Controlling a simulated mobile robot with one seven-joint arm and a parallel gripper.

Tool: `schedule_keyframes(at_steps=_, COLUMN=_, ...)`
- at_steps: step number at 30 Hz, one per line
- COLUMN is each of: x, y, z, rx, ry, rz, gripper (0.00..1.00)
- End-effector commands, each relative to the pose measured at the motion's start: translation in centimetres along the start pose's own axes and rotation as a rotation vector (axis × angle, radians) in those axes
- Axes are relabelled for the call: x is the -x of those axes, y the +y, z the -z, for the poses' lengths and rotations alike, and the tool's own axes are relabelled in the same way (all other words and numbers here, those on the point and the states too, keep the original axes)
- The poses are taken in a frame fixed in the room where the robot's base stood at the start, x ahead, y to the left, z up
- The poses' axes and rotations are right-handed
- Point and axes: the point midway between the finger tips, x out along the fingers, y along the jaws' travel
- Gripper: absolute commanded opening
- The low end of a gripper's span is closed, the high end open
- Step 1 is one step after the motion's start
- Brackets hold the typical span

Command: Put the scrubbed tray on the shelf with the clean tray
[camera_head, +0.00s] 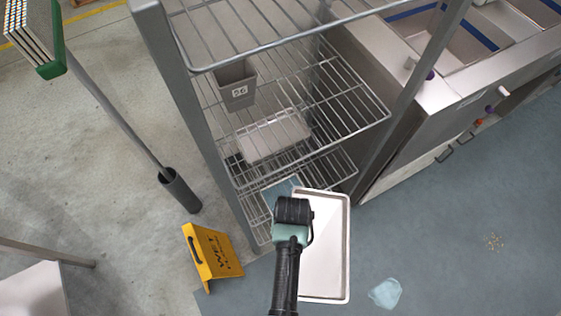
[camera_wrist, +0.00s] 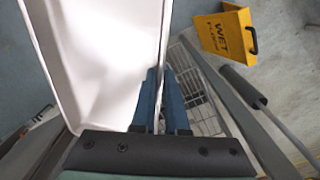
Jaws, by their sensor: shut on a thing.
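A white, shallow rectangular tray (camera_head: 325,262) is in my gripper (camera_head: 284,188), low in front of the wire rack (camera_head: 222,160). The blue fingers are shut on the tray's long rim; in the wrist view the tray (camera_wrist: 95,55) fills the upper left, with the gripper (camera_wrist: 156,90) at its right wall. The held tray is outside the rack, to the right of my wrist. Another pale tray (camera_head: 272,137) lies on a middle wire shelf (camera_head: 350,112). I cannot tell from its surface whether it is clean. My wrist hides part of the lowest shelf.
A grey bin (camera_head: 237,92) stands on the rack near the pale tray. A yellow wet-floor sign (camera_head: 212,255) stands at the rack's left front, near a pole in a dark holder (camera_head: 180,190). A steel sink counter (camera_head: 430,120) is at right. A pale blue cloth-like piece (camera_head: 385,293) lies on the floor.

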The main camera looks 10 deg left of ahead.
Motion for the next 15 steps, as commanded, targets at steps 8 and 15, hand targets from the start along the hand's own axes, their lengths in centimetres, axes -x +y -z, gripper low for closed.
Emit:
schedule_keyframes(at_steps=8, x=-6.7, y=0.1, z=0.2, rx=0.0, ry=0.006, rz=-0.002, gripper=0.0)
schedule_keyframes(at_steps=15, x=-11.5, y=0.0, z=0.2, rx=0.0, ry=0.006, rz=-0.002, gripper=0.0)
